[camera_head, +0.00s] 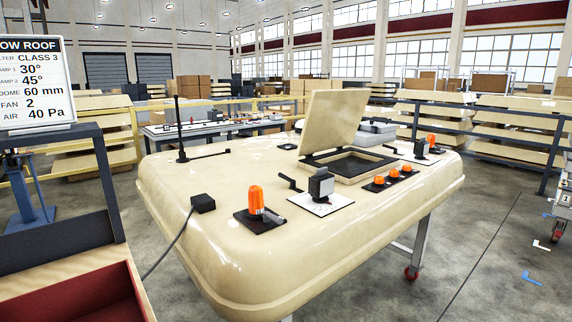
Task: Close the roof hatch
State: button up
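A cream cab roof (240,168) rests on a trolley in the middle of the view. Its roof hatch lid (333,122) stands open, tilted up a little past upright, and is joined at the left rear side of a dark square opening. The hatch opening (350,163) has a raised cream rim and shows dark inside. The lid's top edge is free, and nothing touches it. My gripper is not in view.
A sign (36,82) and red-lined bin (85,290) are left.

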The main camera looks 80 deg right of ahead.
aim_at(334, 117)
jog(key=k+l, duration=0.4)
jog(key=k, duration=0.2)
jog(key=k+l, duration=0.4)
jog(key=k, duration=0.2)
jog(key=k+l, duration=0.15)
jog(key=l, duration=0.2)
jog(key=k+l, duration=0.15)
jog(key=l, duration=0.25)
jog(key=k+l, duration=0.15)
jog(key=l, duration=0.2)
jog(key=k+l, duration=0.2)
jog(key=l, duration=0.2)
jog(key=k+l, duration=0.15)
jog(key=l, duration=0.2)
jog(key=k+l, duration=0.15)
jog(key=l, duration=0.2)
jog(key=k+l, duration=0.15)
jog(key=l, duration=0.25)
